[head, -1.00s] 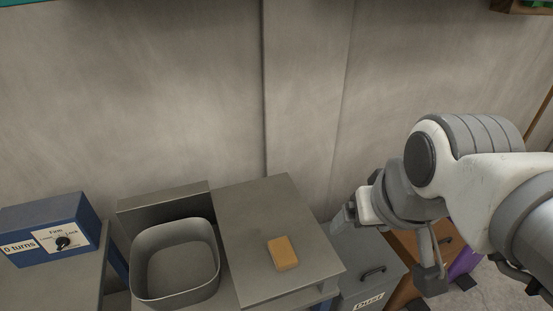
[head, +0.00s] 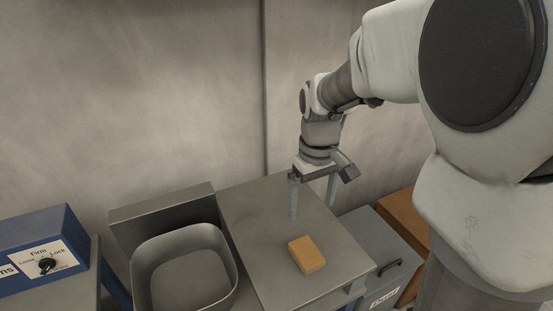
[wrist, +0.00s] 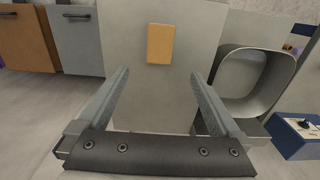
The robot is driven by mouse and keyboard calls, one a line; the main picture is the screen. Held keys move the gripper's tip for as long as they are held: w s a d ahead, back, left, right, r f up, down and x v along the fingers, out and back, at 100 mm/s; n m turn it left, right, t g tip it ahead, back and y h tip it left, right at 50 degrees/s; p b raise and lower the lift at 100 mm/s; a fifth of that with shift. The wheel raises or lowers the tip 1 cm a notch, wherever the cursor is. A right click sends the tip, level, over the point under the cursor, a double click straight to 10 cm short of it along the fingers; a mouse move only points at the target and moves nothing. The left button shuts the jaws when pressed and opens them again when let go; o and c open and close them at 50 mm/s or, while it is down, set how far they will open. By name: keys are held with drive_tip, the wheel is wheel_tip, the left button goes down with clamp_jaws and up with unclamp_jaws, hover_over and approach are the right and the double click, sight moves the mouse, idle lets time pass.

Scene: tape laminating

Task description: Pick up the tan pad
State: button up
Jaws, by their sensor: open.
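The tan pad (head: 307,255) is a small rectangular block lying flat on the grey metal table top (head: 262,215), near its front right part. It also shows in the wrist view (wrist: 160,44), beyond my fingertips and roughly centred between their lines. My gripper (head: 312,197) is open and empty, pointing down above the back part of the table top. In the wrist view its two fingers (wrist: 160,80) stand wide apart with bare table between them. The pad is apart from both fingers.
A grey open basin (head: 183,270) stands left of the table top. A blue box with a dial (head: 42,255) is at the far left. A grey bin (head: 372,250) and a brown cabinet (head: 402,218) stand on the right, lower down. A wall is behind the table.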

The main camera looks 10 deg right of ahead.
drive_tip(key=b, duration=0.2)
hover_over(308, 253)
drive_tip(key=f, duration=1.1)
drive_tip(key=shift+w+a+f, duration=0.1)
drive_tip(key=shift+w+f, duration=0.05)
drive_tip(key=shift+w, duration=0.15)
drive_tip(key=f, duration=0.1)
drive_tip(key=f+b, duration=0.1)
drive_tip(key=f, duration=0.3)
drive_tip(key=shift+s+f+b, duration=0.1)
drive_tip(key=shift+s+b, duration=0.15)
drive_tip(key=shift+b, duration=0.15)
drive_tip(key=c, duration=1.3)
wheel_tip(308, 253, up, 5)
drive_tip(key=shift+f+p, duration=0.15)
drive_tip(key=shift+p, duration=0.65)
drive_tip(key=d+r, duration=0.2)
drive_tip(key=d, duration=0.2)
drive_tip(key=w+d+r, duration=0.1)
drive_tip(key=d+r, duration=0.1)
drive_tip(key=d, duration=0.2)
drive_tip(key=d+r+p, duration=0.1)
drive_tip(key=d+r, duration=0.1)
drive_tip(key=d, duration=0.1)
drive_tip(key=shift+w+d+r, duration=0.2)
drive_tip(key=shift+w+d, duration=0.1)
drive_tip(key=shift+d, duration=0.1)
